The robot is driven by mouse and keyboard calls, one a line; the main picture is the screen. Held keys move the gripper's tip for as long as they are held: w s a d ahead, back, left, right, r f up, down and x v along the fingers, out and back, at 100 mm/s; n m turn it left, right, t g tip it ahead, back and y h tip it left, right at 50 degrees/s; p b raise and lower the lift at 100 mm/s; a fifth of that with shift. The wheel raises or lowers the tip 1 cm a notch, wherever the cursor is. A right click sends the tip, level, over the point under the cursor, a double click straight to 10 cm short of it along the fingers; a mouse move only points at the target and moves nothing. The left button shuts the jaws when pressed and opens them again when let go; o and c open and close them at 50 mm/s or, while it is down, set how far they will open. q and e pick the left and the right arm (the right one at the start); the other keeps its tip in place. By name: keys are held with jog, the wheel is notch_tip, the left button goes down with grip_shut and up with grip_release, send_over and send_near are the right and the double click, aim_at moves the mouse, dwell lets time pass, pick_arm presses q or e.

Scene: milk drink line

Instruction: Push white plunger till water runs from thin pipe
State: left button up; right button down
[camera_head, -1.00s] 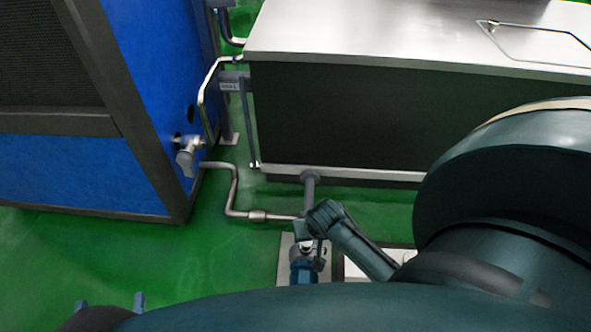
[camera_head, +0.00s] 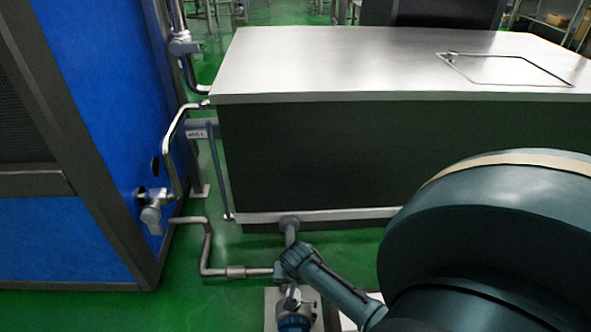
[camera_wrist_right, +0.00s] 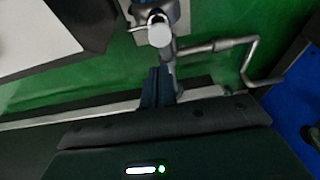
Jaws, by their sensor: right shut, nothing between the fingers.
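A pale, round-ended knob (camera_wrist_right: 159,35), which looks like the white plunger, stands on the blue fitting (camera_wrist_right: 152,12) in the right wrist view. In the head view the blue fitting (camera_head: 295,322) shows at the bottom edge. My right gripper (camera_wrist_right: 158,73) is shut and empty, its fingertips just below the knob in the wrist picture. I cannot tell whether they touch it. A thin bent pipe (camera_head: 207,245) runs along the floor from the blue cabinet; no water shows. My left gripper is out of view.
A steel-topped tank (camera_head: 400,60) stands behind the fitting. A blue cabinet (camera_head: 60,240) with a valve (camera_head: 152,215) is at left. A grey pipe (camera_head: 291,228) drops from the tank close to my right arm. Green floor is free at lower left.

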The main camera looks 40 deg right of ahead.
jog(key=b+x, duration=0.1)
jog(key=x, duration=0.2)
jog(key=b+x, duration=0.3)
jog(key=x, duration=0.2)
jog(key=shift+s+a+f+b, duration=0.2)
jog(key=shift+s+f+b, duration=0.05)
jog(key=shift+f+b, duration=0.15)
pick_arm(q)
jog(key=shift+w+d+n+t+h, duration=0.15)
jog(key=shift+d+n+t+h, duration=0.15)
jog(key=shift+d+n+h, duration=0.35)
pick_arm(e)
jog(key=shift+f, duration=0.45)
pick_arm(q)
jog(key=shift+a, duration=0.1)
pick_arm(e)
notch_tip(320, 180, down, 3)
jog(key=shift+a+r+b, duration=0.1)
jog(key=shift+r+b, duration=0.15)
jog(key=shift+b, duration=0.45)
jog(key=shift+f, duration=0.2)
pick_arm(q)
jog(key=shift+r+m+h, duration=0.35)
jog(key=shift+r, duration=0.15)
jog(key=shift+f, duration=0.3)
pick_arm(e)
jog(key=shift+s, duration=0.1)
